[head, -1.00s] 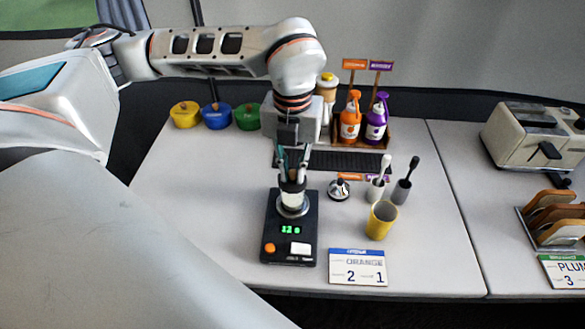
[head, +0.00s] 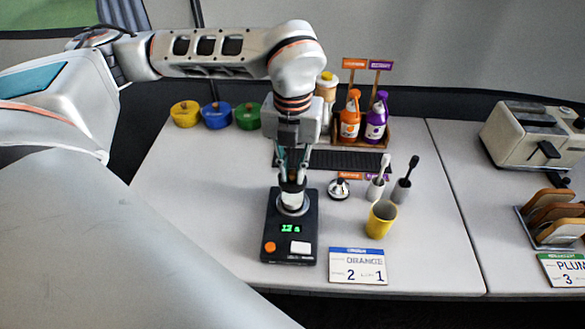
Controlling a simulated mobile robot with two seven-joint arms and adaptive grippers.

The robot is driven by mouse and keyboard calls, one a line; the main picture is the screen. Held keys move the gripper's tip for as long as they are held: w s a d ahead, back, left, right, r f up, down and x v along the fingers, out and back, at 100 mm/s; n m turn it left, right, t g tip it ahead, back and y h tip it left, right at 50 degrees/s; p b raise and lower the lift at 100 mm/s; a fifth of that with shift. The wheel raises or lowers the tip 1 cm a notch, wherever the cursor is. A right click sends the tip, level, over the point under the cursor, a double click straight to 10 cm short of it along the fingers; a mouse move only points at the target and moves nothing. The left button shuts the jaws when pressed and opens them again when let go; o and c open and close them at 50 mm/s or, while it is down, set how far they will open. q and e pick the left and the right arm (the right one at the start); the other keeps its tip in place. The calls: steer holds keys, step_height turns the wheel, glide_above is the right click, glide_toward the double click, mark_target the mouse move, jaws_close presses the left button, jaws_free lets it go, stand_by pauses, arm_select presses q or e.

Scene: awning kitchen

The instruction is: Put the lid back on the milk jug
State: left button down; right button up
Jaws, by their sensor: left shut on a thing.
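My left gripper (head: 292,180) points down over the black scale (head: 279,250), shut on a small white container with a dark band (head: 292,199). The container is upright, low over the scale's round metal plate (head: 304,208); I cannot tell whether it touches. The fingers partly hide its top. A small silver domed piece with a knob (head: 339,189) lies on the table just right of the scale. No piece is clearly marked as the milk jug or its lid. My right gripper is not in view.
A yellow cup (head: 381,220) stands right of the scale, with two brushes in holders (head: 402,191) behind it. Pump bottles (head: 349,122) and colored pots (head: 216,116) stand at the back. The table left of the scale is clear.

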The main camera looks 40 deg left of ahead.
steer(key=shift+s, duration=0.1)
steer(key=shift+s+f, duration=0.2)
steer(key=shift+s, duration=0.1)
arm_select(q)
steer(key=c, duration=1.9)
jaws_free()
steer(key=o, duration=0.5)
steer(key=shift+c, duration=0.2)
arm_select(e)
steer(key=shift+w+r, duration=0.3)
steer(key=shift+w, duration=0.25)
